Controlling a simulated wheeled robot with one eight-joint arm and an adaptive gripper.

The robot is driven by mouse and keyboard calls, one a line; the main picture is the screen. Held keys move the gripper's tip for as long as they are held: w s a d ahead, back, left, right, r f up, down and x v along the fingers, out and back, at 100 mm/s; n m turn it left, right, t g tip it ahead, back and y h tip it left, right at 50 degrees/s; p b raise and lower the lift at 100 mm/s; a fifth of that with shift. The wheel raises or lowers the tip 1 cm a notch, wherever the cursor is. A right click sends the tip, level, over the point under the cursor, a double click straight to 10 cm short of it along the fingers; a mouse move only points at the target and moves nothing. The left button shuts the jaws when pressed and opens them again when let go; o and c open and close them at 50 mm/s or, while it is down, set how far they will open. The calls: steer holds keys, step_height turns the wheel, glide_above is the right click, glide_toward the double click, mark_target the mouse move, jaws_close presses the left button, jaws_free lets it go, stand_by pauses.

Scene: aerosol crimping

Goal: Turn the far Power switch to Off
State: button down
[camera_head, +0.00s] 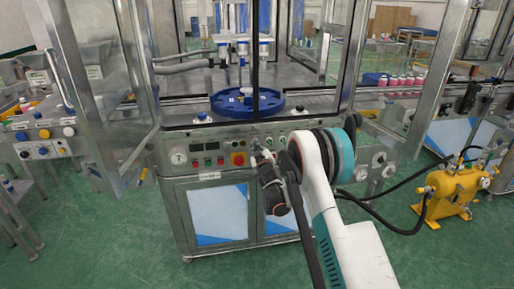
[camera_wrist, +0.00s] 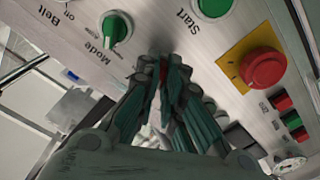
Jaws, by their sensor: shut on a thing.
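My gripper (camera_wrist: 172,62) reaches to the front of the grey control panel (camera_wrist: 160,15). Its fingers are closed together at the panel face, on what seems to be the Power switch; the fingertips hide that switch and its label. A green Mode knob (camera_wrist: 117,28) is to the upper left of the fingertips. A green Start button (camera_wrist: 213,6) is to the upper right. In the head view my gripper (camera_head: 262,160) is at the panel, just right of the red emergency stop (camera_head: 238,159).
The red emergency stop (camera_wrist: 263,67) on its yellow plate protrudes close to my fingers on the right. Red and green buttons (camera_wrist: 288,113) lie beyond it. A blue rotary disc (camera_head: 247,103) sits above the panel. A yellow pump (camera_head: 447,190) with black hoses stands at the right.

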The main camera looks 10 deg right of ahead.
steer(key=c, duration=1.7)
jaws_free()
steer(key=s, duration=1.2)
